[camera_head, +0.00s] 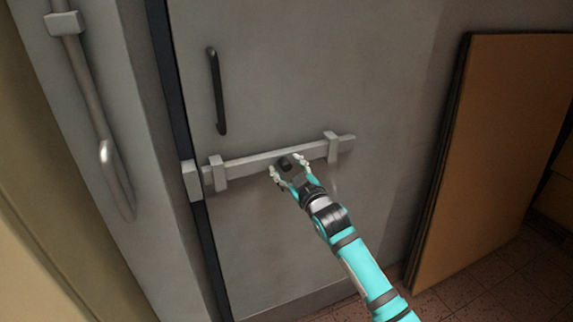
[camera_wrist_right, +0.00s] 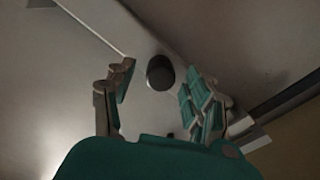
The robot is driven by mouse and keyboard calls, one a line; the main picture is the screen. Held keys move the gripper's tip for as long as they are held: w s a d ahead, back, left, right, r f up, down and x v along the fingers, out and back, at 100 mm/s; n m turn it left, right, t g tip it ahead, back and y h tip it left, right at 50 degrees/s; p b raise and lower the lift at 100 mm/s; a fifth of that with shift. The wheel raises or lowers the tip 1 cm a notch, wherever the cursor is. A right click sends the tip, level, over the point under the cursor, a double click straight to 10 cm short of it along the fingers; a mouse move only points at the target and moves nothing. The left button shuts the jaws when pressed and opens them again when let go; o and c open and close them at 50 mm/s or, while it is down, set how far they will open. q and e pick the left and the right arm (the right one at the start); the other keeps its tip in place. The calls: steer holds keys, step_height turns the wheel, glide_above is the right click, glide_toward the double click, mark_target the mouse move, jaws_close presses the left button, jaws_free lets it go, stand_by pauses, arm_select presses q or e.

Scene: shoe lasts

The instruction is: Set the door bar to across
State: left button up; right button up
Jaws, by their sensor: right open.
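The door bar (camera_head: 255,162) is a pale grey flat bar lying across the grey door (camera_head: 290,80), held by two brackets. A dark round knob (camera_head: 287,161) sticks out from its middle; the knob also shows in the wrist view (camera_wrist_right: 160,73). The bar's left end is close to a block-shaped keeper (camera_head: 192,180) on the frame; I cannot tell how far it enters. My right gripper (camera_head: 288,168) is open at the knob, with its fingers (camera_wrist_right: 157,80) on either side and gaps visible in the wrist view. My left gripper is not in view.
A dark vertical handle (camera_head: 216,92) is on the door above the bar. A grey pipe-like rail (camera_head: 93,100) runs along the wall at the left. Large brown panels (camera_head: 495,150) lean at the right, above a tiled floor (camera_head: 470,295).

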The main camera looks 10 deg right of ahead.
steer(key=shift+w+a, duration=0.1)
steer(key=shift+w, duration=0.45)
jaws_close()
